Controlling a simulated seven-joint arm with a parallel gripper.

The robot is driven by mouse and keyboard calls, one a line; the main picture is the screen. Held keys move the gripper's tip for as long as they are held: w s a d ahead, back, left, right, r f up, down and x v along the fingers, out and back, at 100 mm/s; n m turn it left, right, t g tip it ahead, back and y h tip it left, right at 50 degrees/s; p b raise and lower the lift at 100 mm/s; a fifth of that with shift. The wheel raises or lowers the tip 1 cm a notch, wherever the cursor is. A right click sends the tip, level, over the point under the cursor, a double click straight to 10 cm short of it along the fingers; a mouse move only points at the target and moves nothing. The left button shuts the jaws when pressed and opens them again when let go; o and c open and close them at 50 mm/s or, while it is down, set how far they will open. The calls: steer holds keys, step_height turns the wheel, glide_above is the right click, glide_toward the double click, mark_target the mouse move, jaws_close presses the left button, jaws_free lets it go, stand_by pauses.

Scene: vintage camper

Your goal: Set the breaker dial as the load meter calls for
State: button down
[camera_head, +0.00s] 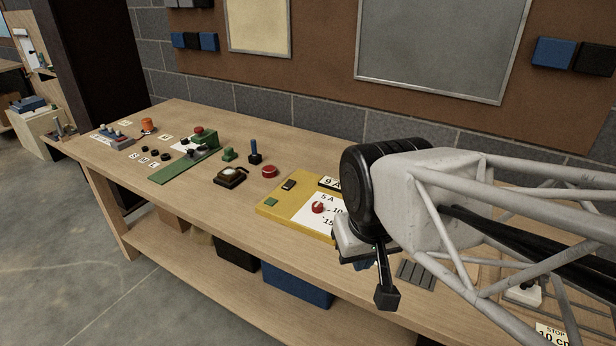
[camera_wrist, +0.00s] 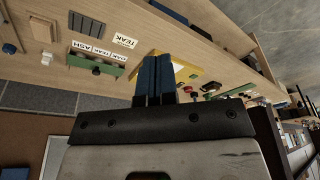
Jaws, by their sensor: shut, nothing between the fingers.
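The yellow board (camera_head: 268,209) lies on the workbench, partly behind my arm. It carries a white dial card (camera_head: 303,216) marked 5 A, 10 and 15. The red breaker dial (camera_head: 317,207) sits on this card; its pointing direction is too small to tell. A card reading 9 A (camera_head: 329,183) stands at the board's back edge, partly hidden by my arm. My gripper (camera_head: 358,264) is by the board's right end, apart from the dial. In the wrist view its blue fingers (camera_wrist: 157,60) are together and empty, covering part of the yellow board (camera_wrist: 206,73).
A black block (camera_head: 289,185) and a green square (camera_head: 271,202) sit on the board's left part. Left of it stand a red button (camera_head: 269,171), a brown-based device (camera_head: 230,177) and a blue-handled lever (camera_head: 254,152). A dark slotted block (camera_head: 416,273) lies right of my gripper.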

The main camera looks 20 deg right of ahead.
steer(key=c, duration=1.8)
jaws_free()
steer(key=shift+c, duration=0.2)
steer(key=o, duration=0.4)
steer(key=shift+w, duration=0.1)
steer(key=o, duration=0.5)
steer(key=shift+w+r, duration=0.15)
steer(key=shift+w, duration=0.5)
steer(key=shift+o, duration=1.2)
steer(key=w+n, duration=0.3)
steer(key=w, duration=0.7)
steer(key=shift+d+g, duration=0.3)
steer(key=shift+d, duration=0.15)
steer(key=n+g, duration=0.1)
steer(key=n, duration=0.7)
glide_above(317, 205)
steer(key=f, duration=1.5)
steer(key=shift+s+a, duration=0.1)
steer(key=shift+s, duration=0.15)
steer(key=shift+w+f, duration=0.2)
steer(key=shift+f, duration=0.15)
